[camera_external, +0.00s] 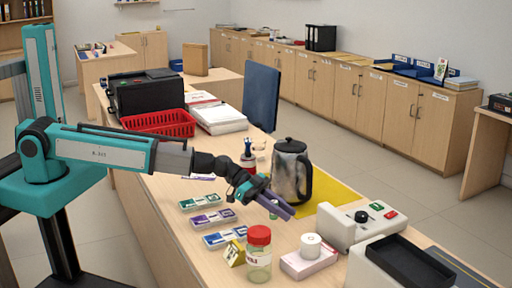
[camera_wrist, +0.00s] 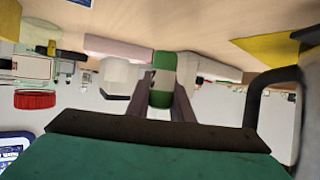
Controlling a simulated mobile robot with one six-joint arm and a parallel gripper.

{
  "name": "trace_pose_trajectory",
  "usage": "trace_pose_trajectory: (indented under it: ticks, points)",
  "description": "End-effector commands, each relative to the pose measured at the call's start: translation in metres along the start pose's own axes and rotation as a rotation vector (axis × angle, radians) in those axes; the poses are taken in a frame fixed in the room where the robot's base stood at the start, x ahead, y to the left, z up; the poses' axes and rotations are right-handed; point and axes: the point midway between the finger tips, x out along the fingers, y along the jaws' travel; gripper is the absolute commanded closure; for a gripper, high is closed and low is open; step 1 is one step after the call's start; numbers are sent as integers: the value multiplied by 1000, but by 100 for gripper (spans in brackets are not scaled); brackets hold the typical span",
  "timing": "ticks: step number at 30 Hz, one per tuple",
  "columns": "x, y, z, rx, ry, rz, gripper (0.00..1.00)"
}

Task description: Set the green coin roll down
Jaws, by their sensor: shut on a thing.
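My gripper (camera_external: 282,206) is shut on the green coin roll (camera_wrist: 162,68), which has green ends and a pale middle band. The roll stands between the two fingers in the wrist view, which looks upside down. Only a small green part of it (camera_external: 273,206) shows in the external view, behind the fingers. My gripper is over the counter (camera_external: 180,240), in front of the dark pitcher. I cannot tell whether the roll touches the counter.
Green (camera_external: 199,203), purple (camera_external: 207,220) and blue (camera_external: 218,240) coin trays lie left of my gripper. A red-lidded jar (camera_external: 259,262), pink box (camera_external: 310,264) and white machine (camera_external: 337,228) are in front and right.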

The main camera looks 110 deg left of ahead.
Motion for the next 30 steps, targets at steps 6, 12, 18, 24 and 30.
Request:
trace_pose_trajectory:
  ticks: [6, 12, 18, 24, 30]
  points:
    - [20, -11, -7, 0, 0, 0, 100]
    - [31, -16, -10, 0, 1, 1, 100]
    - [33, -17, -10, 0, 1, 1, 100]
    - [33, -17, -10, 0, 1, 1, 100]
    - [39, -20, -13, 0, 1, 1, 100]
